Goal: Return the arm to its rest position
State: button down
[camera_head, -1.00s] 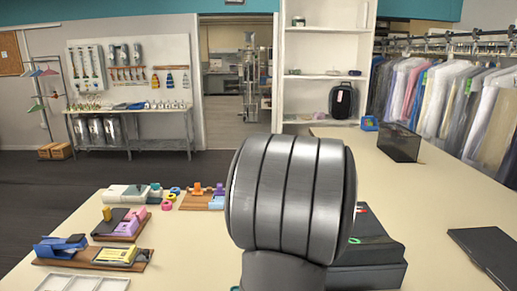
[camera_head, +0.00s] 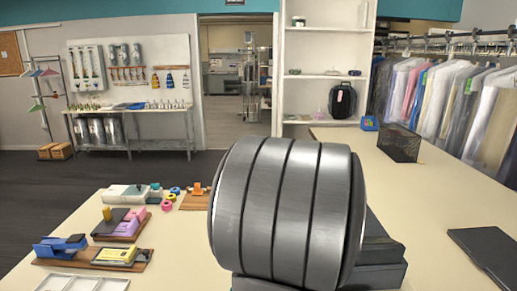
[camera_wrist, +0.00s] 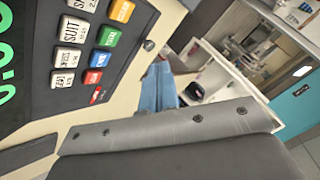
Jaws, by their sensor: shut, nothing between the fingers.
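My arm's large grey ribbed link (camera_head: 285,212) fills the lower middle of the head view, standing over the counter. My gripper (camera_wrist: 165,130) shows in the wrist view as a dark grey body with a row of screws along the bottom. It is shut and holds nothing. It is not visible in the head view, where the arm link may cover it. A till with coloured keys (camera_wrist: 95,50) and green digits is close to it at the upper left of the wrist view. The black till body (camera_head: 378,262) shows partly behind my arm.
The cream counter (camera_head: 185,245) holds stationery boards (camera_head: 120,225) at left. A black mesh basket (camera_head: 400,143) and a dark flat pad (camera_head: 490,250) are at right. Bagged garments (camera_head: 450,95) hang behind. The counter right of the till is mostly clear.

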jog(key=s+d+r+h, duration=0.2)
jog(key=s, duration=1.7)
jog(key=s+a+f+n+g, duration=0.1)
jog(key=s+a+f+g, duration=0.1)
jog(key=s+f, duration=0.6)
jog(key=s+a+f+n+g, duration=0.2)
jog(key=s+a+f, duration=0.3)
jog(key=s+f, duration=0.4)
jog(key=s, duration=0.6)
jog(key=shift+s+h, duration=0.15)
jog(key=shift+h, duration=0.25)
